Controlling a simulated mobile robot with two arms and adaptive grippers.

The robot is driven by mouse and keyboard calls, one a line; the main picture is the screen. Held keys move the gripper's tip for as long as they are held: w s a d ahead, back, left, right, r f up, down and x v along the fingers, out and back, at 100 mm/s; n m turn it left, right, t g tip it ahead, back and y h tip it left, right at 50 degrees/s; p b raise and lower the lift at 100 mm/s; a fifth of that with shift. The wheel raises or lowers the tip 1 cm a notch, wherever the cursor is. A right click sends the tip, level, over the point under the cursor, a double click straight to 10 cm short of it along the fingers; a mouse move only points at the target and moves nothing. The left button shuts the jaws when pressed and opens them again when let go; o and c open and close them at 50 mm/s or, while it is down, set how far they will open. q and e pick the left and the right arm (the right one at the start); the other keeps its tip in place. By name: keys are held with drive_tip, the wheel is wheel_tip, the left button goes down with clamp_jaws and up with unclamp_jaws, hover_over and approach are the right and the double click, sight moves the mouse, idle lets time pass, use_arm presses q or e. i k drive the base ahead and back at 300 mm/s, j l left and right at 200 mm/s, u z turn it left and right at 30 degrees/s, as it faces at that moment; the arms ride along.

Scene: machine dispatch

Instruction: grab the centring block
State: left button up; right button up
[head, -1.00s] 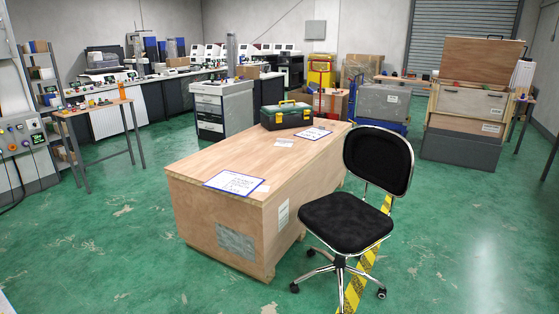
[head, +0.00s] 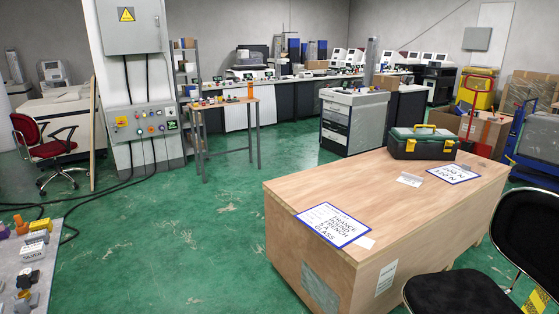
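I cannot pick out the centring block for certain in the head view. Several small parts, some with white labels, stand on a grey tabletop (head: 12,262) at the lower left edge. Among them are a yellow piece (head: 38,222), a labelled light block (head: 33,252) and a dark piece (head: 27,279). They are small, and the picture edge cuts off part of the table. Neither of my grippers is in view.
A large wooden crate (head: 330,275) with a green toolbox (head: 422,143) stands at the right, beside a black chair (head: 455,294). A control cabinet (head: 137,120) and red chair (head: 52,145) are at the left. Green floor (head: 190,240) lies open between, with cables near the left table.

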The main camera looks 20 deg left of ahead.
sight(27, 278)
drive_tip(key=i+j+u, duration=0.15)
drive_tip(key=u, duration=0.25)
drive_tip(key=i+u, duration=0.6)
drive_tip(key=u, duration=0.25)
drive_tip(key=i+l+u, duration=0.1)
drive_tip(key=u, duration=0.3)
drive_tip(key=i+l+u, duration=0.25)
drive_tip(key=u, duration=0.15)
drive_tip(key=i, duration=0.1)
